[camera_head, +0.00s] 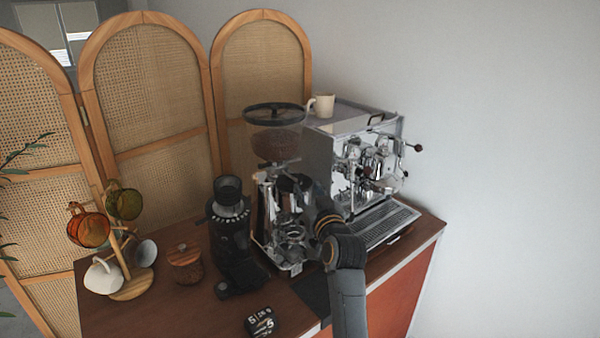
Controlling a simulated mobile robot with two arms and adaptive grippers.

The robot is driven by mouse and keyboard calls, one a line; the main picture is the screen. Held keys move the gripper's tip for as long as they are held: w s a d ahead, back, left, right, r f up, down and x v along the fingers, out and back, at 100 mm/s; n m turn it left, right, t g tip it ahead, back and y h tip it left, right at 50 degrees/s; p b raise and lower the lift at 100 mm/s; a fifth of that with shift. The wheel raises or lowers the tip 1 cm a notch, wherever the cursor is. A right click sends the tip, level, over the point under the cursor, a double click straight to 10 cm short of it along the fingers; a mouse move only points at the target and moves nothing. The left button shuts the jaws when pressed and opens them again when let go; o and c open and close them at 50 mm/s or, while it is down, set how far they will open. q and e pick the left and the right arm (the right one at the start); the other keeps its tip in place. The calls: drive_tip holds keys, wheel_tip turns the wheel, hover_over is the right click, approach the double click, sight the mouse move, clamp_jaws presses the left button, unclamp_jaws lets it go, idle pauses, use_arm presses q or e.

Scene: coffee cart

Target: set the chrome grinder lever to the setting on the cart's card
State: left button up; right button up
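The chrome grinder (264,205) stands on the cart, left of the espresso machine, with a round hopper of beans (276,144) on top. My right arm comes up from the bottom. My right gripper (302,190) is at the grinder's right side, in front of its upper body. The gripper is dark, small and partly turned away, so its finger opening and any contact cannot be made out. I cannot pick out the lever there. A small black block with white figures (262,322), perhaps the card, lies at the front edge; a 5 shows. My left gripper is not in view.
A black grinder (232,240) stands just left of the chrome one. The espresso machine (360,150) is at the right, with a cream jug (322,105) on top. A wooden-lidded jar (185,265) and a mug tree (132,284) are at the left.

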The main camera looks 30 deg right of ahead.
sight(301, 178)
drive_tip(key=p+x, duration=0.1)
drive_tip(key=x, duration=0.6)
drive_tip(key=shift+p, duration=0.4)
drive_tip(key=shift+w+d+f, duration=0.1)
drive_tip(key=shift+w+d, duration=0.1)
drive_tip(key=shift+w, duration=0.4)
clamp_jaws()
